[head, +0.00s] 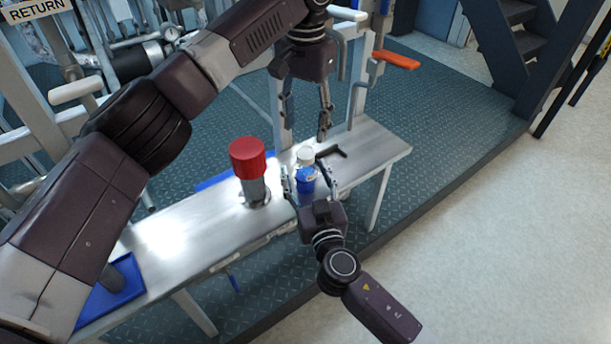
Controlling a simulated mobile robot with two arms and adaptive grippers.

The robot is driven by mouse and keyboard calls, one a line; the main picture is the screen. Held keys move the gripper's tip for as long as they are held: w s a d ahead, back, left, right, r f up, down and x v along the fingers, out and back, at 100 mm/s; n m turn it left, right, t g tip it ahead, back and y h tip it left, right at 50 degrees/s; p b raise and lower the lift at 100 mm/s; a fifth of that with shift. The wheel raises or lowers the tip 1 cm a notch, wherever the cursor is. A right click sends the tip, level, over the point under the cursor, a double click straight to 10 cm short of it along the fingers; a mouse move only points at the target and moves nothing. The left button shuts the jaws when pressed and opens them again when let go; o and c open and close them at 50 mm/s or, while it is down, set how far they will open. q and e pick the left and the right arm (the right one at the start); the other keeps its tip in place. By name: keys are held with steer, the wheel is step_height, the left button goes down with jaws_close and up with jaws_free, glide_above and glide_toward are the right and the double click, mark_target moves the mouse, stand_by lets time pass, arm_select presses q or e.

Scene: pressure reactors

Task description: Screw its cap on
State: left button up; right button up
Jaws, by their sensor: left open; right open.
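A small bottle (306,185) with blue liquid or a blue band stands upright on the metal bench. A white cap-like top (306,154) shows at its upper end; I cannot tell how firmly it sits. My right gripper (309,178) is open, with one finger on each side of the bottle; I cannot tell whether they touch it. My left gripper (304,122) is open and empty, pointing down above and behind the bottle. A metal cylinder (255,189) with a large red cap (247,157) stands on the bench left of the bottle.
The metal bench (375,150) has free room at its right end and left of the cylinder. A black handle-like piece (332,152) lies beside the bottle. A blue tray (112,298) is at the left. Grey posts and an orange handle (396,60) stand behind.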

steer(key=v, duration=1.2)
steer(key=shift+s+f, duration=0.1)
